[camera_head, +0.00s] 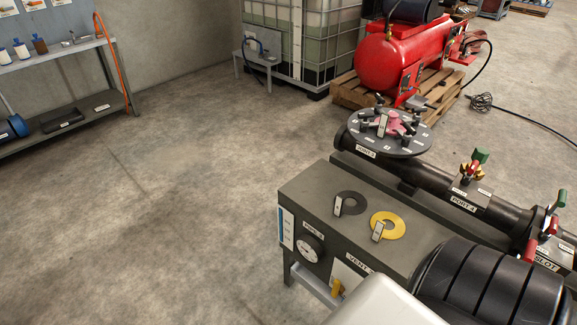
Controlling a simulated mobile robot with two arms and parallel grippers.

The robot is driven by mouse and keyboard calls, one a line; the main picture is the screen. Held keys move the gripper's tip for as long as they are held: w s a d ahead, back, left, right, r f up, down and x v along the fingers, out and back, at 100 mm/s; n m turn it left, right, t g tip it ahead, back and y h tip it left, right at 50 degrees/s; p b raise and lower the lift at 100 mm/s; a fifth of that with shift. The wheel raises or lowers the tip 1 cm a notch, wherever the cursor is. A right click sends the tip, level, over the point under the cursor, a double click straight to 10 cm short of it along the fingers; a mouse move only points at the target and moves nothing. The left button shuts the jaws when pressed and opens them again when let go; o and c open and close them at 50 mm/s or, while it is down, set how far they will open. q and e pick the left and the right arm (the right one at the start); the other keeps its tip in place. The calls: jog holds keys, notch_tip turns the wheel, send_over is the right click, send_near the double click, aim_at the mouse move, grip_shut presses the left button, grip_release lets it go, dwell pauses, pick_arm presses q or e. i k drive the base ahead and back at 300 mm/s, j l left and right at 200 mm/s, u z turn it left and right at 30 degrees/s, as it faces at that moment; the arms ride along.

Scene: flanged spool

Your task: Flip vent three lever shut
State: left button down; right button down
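A label reading VENT (359,265) is on the front of the dark grey bench (330,215); its number is not clear. Below it is a white plate (350,277) with a yellow lever (337,288) at its lower left. The lever's lower end and its exact angle are hard to tell. A pale rounded part and a black ribbed part, which look like my own arm, cover the area right of the lever. Neither of my grippers shows, so nothing can be told of their fingers.
A gauge (311,248) is left of the plate. A flanged pipe (440,185) with red and green handles runs behind. The floor at left is clear up to a shelf (75,113).

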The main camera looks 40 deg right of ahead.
aim_at(338, 288)
jog(key=i, duration=3.35)
jog(key=z, duration=3.65)
